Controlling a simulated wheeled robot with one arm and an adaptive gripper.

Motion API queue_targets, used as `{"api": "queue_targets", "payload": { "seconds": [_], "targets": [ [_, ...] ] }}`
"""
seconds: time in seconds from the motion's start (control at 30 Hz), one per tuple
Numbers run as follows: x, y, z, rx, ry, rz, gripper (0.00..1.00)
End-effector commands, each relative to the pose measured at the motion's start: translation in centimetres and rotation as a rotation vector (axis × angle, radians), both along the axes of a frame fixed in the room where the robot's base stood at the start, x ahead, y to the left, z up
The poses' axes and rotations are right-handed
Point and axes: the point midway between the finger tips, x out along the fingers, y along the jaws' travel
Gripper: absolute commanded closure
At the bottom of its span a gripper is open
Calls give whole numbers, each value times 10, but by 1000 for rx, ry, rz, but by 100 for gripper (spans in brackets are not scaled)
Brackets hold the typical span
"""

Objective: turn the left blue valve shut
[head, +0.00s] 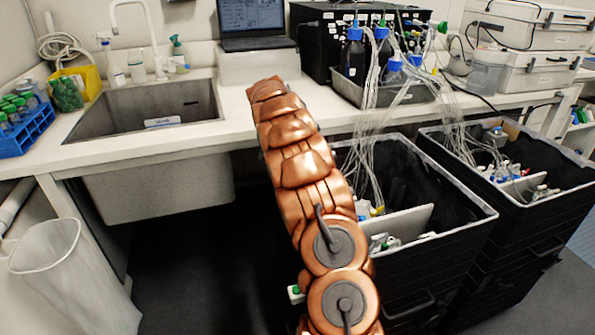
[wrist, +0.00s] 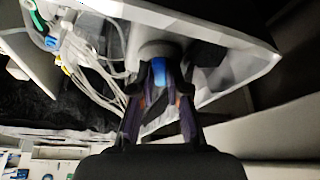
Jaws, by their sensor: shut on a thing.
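A blue valve part (wrist: 159,72) shows between the fingers of my gripper (wrist: 160,80) in the wrist view. The fingers are shut on it from both sides, below a grey rounded body (wrist: 160,50). How far the valve is turned cannot be told. In the head view my copper arm crosses the middle, and neither the gripper nor the held valve can be made out. The left black bin (head: 455,235), holding tubes and fittings, is partly hidden behind the arm.
Clear tubes (head: 367,150) run from blue-capped bottles (head: 352,55) on the bench into the left bin and the right bin (head: 555,215). A white divider (head: 405,222) stands in the left bin. A sink (head: 150,110) and waste bin (head: 75,275) are left.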

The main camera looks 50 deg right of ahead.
Motion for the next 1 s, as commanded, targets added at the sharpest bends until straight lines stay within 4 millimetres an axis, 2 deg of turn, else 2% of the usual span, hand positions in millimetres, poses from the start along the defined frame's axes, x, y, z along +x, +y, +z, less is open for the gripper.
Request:
{"api": "queue_targets", "payload": {
  "seconds": [0.03,0.43,1.0],
  "targets": [
    [6,3,-5,2,-9,-23,100],
    [6,3,-1,1,-7,-203,100],
    [4,1,0,-1,-5,-241,100]
  ]
}}
